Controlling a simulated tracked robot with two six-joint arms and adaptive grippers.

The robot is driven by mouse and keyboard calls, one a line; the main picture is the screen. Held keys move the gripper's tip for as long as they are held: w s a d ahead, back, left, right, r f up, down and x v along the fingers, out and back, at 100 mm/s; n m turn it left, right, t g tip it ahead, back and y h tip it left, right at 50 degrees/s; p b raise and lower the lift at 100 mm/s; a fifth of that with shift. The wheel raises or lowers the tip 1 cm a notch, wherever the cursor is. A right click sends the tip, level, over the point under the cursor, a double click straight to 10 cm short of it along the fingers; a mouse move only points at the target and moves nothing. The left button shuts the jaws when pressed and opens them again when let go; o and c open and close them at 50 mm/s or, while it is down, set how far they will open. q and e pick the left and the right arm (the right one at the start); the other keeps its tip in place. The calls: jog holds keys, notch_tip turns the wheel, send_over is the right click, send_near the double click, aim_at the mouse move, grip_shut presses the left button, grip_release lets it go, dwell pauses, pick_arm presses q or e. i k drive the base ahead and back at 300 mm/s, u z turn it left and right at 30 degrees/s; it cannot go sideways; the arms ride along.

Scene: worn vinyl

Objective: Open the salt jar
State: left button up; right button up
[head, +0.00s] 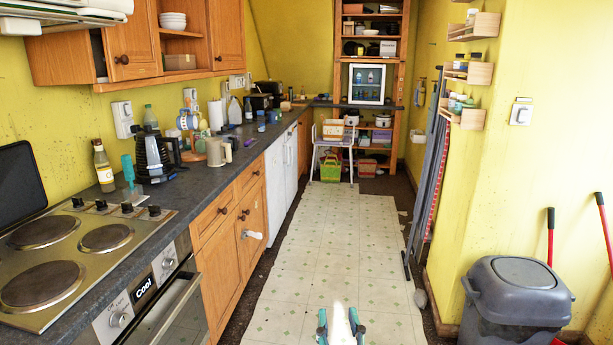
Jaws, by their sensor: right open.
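I cannot pick out a salt jar for certain. Small jars and containers stand on the wall racks (473,72) at the upper right, and bottles and small items stand along the dark counter (180,198), all too small to identify as salt. My right gripper (338,318) shows at the bottom edge, its two teal fingers apart over the pale floor, far from the counter and the racks. A bright white patch lies between the fingers; I cannot tell what it is. My left gripper is out of view.
A hob (78,255) and oven are at the left, with a bottle (103,166) and black coffee maker (152,154) behind. A grey bin (516,290) stands at the lower right. A stool (333,140) and shelves stand at the far end. The tiled floor (345,230) between is clear.

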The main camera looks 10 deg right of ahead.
aim_at(261, 117)
jog(key=z, duration=0.7)
jog(key=i, duration=7.25)
jog(key=u, duration=0.95)
